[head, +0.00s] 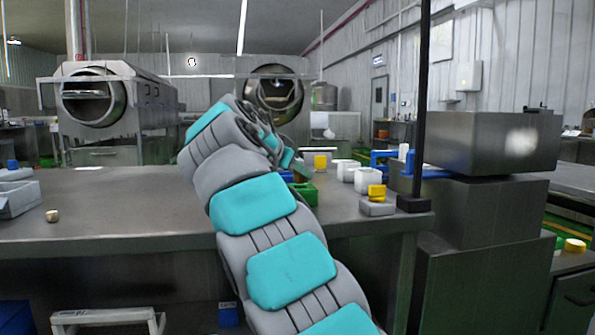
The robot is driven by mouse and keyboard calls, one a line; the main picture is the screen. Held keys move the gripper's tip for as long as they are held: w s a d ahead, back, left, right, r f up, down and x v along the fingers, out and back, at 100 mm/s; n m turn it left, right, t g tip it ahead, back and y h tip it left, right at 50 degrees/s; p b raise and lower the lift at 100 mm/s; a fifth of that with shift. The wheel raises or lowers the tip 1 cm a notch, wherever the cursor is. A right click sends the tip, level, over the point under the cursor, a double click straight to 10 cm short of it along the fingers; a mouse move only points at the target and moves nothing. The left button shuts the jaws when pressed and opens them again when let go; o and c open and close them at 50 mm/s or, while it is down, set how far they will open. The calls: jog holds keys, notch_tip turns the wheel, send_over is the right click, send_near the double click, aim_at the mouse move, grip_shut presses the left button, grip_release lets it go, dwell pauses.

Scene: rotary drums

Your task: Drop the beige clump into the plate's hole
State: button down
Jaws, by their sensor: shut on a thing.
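My arm rises through the middle of the head view and bends over at its top, above the steel table. Its far end is hidden behind its own links, so I cannot make out my gripper's jaws or anything in them. A small beige lump (52,215) sits on the left part of the table; I cannot tell whether it is the beige clump. No plate with a hole can be clearly made out. Two rotary drums stand at the back: one at left (92,97) and one behind my arm (275,92), both with round openings facing me.
The steel table (120,220) is largely bare left of my arm. A grey tray (15,198) is at its left edge. A green crate (306,190), white containers (368,180) and a yellow block (377,191) stand right of my arm. A black post (421,110) rises at the right.

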jog(key=shift+f, duration=0.35)
jog(key=shift+c, duration=2.2)
grip_release()
jog(key=shift+s+a+r, duration=0.1)
jog(key=v, duration=0.7)
jog(key=shift+s, duration=0.25)
jog(key=shift+a+r, duration=0.1)
jog(key=shift+r, duration=0.05)
